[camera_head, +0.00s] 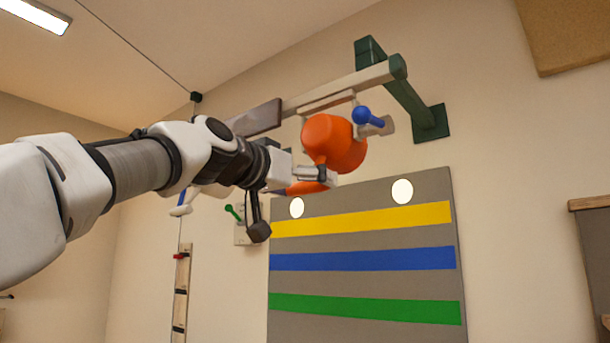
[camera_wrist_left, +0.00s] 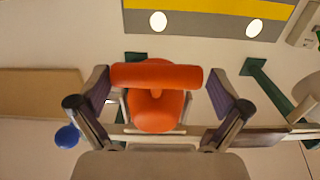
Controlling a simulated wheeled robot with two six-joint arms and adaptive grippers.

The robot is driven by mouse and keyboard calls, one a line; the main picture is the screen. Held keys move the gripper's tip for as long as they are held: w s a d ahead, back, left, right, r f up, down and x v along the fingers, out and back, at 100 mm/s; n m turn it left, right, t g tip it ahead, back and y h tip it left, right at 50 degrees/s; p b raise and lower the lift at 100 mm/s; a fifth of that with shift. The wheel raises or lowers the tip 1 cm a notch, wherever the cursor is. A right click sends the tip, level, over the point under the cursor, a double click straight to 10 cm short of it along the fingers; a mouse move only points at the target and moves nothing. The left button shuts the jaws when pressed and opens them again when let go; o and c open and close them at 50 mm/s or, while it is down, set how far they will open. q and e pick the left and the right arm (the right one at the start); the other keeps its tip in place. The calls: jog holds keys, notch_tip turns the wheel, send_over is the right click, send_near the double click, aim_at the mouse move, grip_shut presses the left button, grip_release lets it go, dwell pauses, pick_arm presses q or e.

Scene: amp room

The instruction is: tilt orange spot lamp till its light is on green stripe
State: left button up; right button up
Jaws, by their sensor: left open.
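The orange spot lamp (camera_head: 340,142) hangs under a pale beam in front of the wall, with a blue knob (camera_head: 368,116) at its side. It also shows in the left wrist view (camera_wrist_left: 155,108), with a rounded orange bar across its near end. My left gripper (camera_head: 318,178) is at the lamp's lower end; in the wrist view my open fingers (camera_wrist_left: 158,78) stand on either side of the bar, with gaps. The striped board shows the green stripe (camera_head: 365,308) lowest. Two white round spots (camera_head: 297,207) (camera_head: 402,191) show above its yellow stripe; I cannot tell whether either is the lamp's light.
The pale beam (camera_head: 345,84) is held by a green wall bracket (camera_head: 408,100). The blue stripe (camera_head: 362,258) lies between the yellow stripe (camera_head: 360,218) and the green one. A small green lever (camera_head: 233,212) is left of the board. A brown panel (camera_head: 566,35) is at upper right.

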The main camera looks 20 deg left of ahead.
pick_arm(q)
jog(key=shift+w+f, duration=0.1)
jog(key=shift+d, duration=0.15)
jog(key=c, duration=1.4)
jog(key=shift+c, duration=0.2)
pick_arm(e)
jog(key=shift+f, duration=0.1)
pick_arm(q)
jog(key=shift+r+p, duration=0.2)
jog(key=shift+p, duration=0.1)
pick_arm(e)
jog(key=shift+s+r, duration=0.3)
jog(key=shift+s, duration=0.05)
